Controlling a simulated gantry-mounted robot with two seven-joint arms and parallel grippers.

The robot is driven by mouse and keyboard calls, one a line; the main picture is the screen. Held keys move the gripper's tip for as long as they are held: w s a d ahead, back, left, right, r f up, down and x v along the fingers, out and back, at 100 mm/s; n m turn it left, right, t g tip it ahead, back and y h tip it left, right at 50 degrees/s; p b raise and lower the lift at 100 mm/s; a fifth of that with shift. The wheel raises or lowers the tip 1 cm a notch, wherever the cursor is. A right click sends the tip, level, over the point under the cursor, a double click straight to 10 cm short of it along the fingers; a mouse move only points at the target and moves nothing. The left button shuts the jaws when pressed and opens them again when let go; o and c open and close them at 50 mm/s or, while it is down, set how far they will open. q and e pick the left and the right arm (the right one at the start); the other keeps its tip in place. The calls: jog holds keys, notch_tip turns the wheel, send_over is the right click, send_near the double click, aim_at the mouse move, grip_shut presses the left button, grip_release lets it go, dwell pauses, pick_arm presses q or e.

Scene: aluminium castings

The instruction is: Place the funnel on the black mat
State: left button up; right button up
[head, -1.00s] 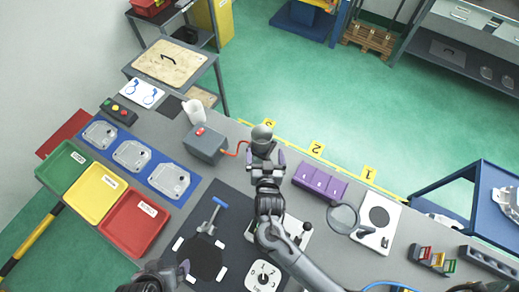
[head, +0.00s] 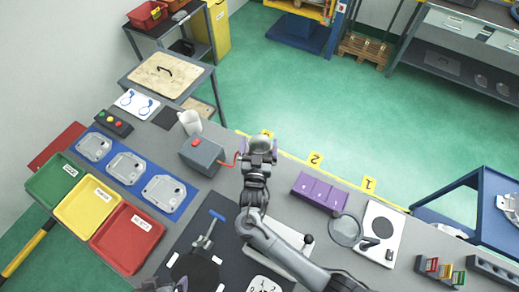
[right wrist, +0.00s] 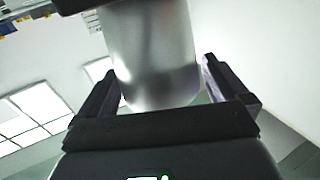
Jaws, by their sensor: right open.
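The piece that I take to be the funnel (head: 260,143) is a silvery, rounded metal vessel near the table's far edge. In the right wrist view its smooth metal wall (right wrist: 150,50) stands between the fingers. My right gripper (head: 260,151) is open around it, with a finger on either side and gaps visible. Its lower part is hidden by the gripper. A large black mat (head: 228,225) lies on the near middle of the table. A smaller dark square (head: 167,118) lies at the back left.
A grey box with a red button (head: 202,155) and an orange hose stands left of my right gripper. A white vessel (head: 190,122) is behind it. A blue-handled tool (head: 208,230) lies on the large mat.

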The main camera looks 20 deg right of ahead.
jog(key=shift+w+d, duration=0.15)
jog(key=shift+w, duration=0.1)
jog(key=shift+c, duration=0.2)
jog(key=c, duration=0.9)
jog(key=shift+r, duration=0.1)
